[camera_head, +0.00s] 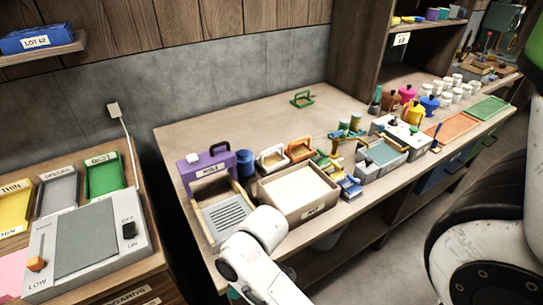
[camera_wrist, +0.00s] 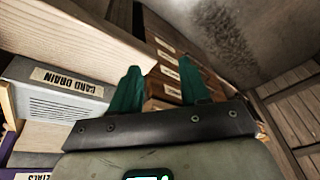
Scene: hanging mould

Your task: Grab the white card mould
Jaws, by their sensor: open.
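The white card mould (camera_head: 272,158) appears to be the small pale frame with a handle, standing on the bench behind the large cream tray, between a blue pot and an orange frame. It does not show in the wrist view. My gripper (camera_wrist: 160,84) is open, with its two teal fingers apart and nothing between them. In the wrist view it points along the front of the bench, beside the cabinet drawers. In the head view my arm hides most of it, low in front of the bench and well away from the mould.
The cream tray (camera_head: 297,191) and the grated card drain (camera_head: 226,217) stand at the bench's front; the drain also shows in the wrist view (camera_wrist: 52,104). A purple box (camera_head: 206,166), an orange frame (camera_head: 299,150) and a green frame (camera_head: 302,99) are nearby. The back-left bench is clear.

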